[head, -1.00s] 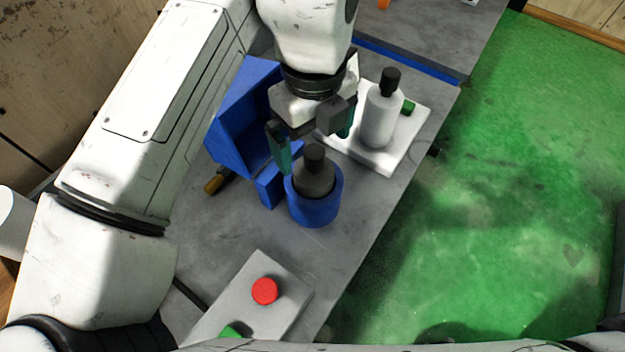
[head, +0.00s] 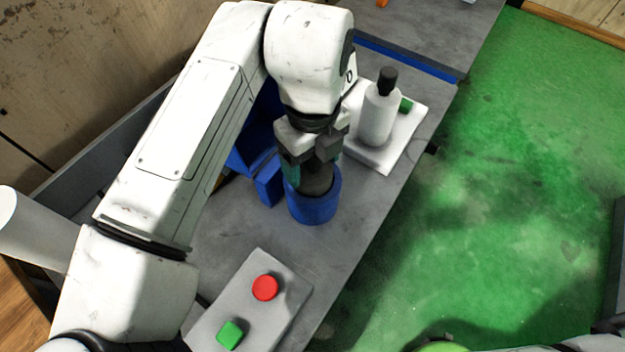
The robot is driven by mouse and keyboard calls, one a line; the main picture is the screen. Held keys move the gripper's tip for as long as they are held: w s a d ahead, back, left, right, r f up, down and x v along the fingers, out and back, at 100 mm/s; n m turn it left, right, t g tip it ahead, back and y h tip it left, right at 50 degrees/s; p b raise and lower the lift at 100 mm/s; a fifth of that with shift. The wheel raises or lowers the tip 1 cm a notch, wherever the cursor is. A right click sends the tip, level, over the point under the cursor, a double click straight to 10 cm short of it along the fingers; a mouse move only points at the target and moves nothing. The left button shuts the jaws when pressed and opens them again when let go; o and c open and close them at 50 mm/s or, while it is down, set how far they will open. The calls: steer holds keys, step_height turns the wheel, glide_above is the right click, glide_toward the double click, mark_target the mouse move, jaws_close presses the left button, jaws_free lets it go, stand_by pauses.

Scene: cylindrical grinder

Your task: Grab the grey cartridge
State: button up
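The grey cartridge (head: 318,181) stands upright in a round blue holder (head: 315,210) on the grey table. Its dark top is hidden behind my gripper. My gripper (head: 312,172) is right over the cartridge and points down, with its teal-lined fingers around or beside the upper part. The left finger shows at the left of the cartridge and the other finger shows partly at the right. Whether the fingers touch the cartridge cannot be seen.
A white bottle with a black cap (head: 378,115) stands on a white block (head: 400,143) behind right. A blue bin (head: 252,150) is partly hidden behind my arm. A grey box (head: 250,310) with red and green buttons sits in front. Green floor lies right.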

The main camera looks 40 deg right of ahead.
jaws_close()
stand_by(0.5)
steer(key=shift+r, duration=0.1)
